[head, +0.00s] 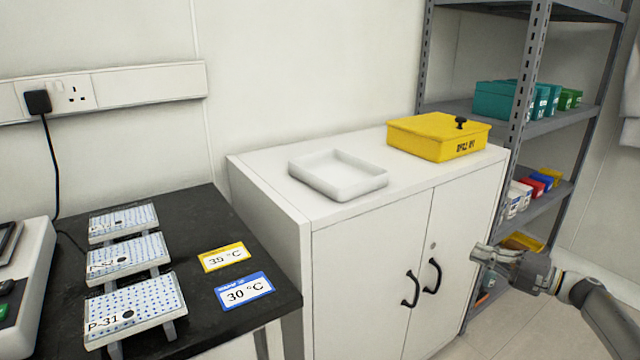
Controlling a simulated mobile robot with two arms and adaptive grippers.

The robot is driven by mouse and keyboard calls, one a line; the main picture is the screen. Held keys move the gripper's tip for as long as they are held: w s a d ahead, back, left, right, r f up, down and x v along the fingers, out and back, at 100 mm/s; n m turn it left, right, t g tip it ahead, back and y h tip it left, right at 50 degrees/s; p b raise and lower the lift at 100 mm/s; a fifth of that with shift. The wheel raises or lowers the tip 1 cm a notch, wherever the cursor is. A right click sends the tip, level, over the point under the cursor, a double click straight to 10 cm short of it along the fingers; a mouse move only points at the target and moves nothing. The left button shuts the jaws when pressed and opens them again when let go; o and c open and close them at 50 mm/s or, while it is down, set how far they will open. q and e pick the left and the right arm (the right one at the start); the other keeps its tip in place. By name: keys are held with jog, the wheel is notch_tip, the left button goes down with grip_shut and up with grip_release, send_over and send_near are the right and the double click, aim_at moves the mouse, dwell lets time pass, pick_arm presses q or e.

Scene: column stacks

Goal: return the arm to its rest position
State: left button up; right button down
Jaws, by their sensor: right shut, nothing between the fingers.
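My right gripper (484,254) is at the right of the head view, in front of the white cabinet's right edge and the shelf rack. It is shut and holds nothing. My right arm (600,310) comes in from the lower right corner. My left gripper is not in view.
A white cabinet (350,280) with black handles bears an empty white tray (338,190) and a yellow lidded box (425,140). A grey shelf rack (548,125) holds bins. The dark bench (200,310) bears several dotted plates (135,305), a yellow card (224,257) and a blue card (244,291).

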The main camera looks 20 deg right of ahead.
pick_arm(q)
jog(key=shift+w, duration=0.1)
